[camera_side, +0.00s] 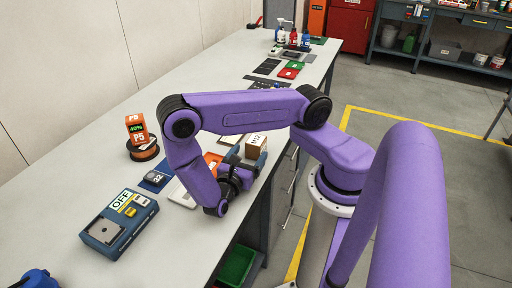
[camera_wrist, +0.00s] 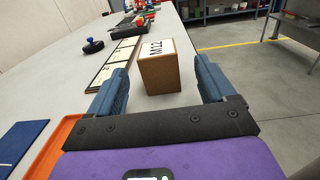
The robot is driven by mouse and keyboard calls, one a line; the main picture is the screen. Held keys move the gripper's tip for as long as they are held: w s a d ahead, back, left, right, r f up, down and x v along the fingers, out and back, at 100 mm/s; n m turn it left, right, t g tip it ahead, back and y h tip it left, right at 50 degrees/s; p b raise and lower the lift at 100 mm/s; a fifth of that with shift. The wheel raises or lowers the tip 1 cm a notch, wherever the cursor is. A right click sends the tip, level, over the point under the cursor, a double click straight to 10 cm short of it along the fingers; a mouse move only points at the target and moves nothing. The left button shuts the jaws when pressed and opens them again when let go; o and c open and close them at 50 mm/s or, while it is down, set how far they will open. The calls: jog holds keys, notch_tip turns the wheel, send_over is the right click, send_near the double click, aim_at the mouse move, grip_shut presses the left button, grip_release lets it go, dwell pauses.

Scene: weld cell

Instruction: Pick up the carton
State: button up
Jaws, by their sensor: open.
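The carton (camera_side: 256,146) is a small brown box with a white label reading M12 on its top. It stands upright on the white bench near the bench's right edge in the side view. In the wrist view the carton (camera_wrist: 158,75) appears between the two blue fingers, with a gap on each side. My gripper (camera_side: 246,161) is low over the bench, just in front of the carton in the side view. In the wrist view my gripper (camera_wrist: 160,68) is open and empty. How far the fingertips reach along the carton cannot be told.
An orange tray (camera_side: 212,161) lies beside my gripper. A blue OFF box (camera_side: 118,222), a dark 32 block (camera_side: 154,178) and an orange P5 box (camera_side: 137,128) on a spool stand to the left. Bottles (camera_side: 293,36) stand at the far end.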

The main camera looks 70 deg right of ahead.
aim_at(257, 138)
jog(key=shift+d, duration=1.4)
jog(key=shift+w+d+r, duration=0.1)
jog(key=shift+d+r, duration=0.15)
jog(key=shift+d, duration=1.05)
jog(key=shift+w+d+r, duration=0.1)
jog(key=shift+d+r, duration=0.1)
jog(key=shift+d, duration=1.05)
jog(key=shift+c, duration=0.3)
jog(key=c, duration=1.4)
jog(key=shift+o, duration=0.2)
jog(key=shift+r, duration=0.1)
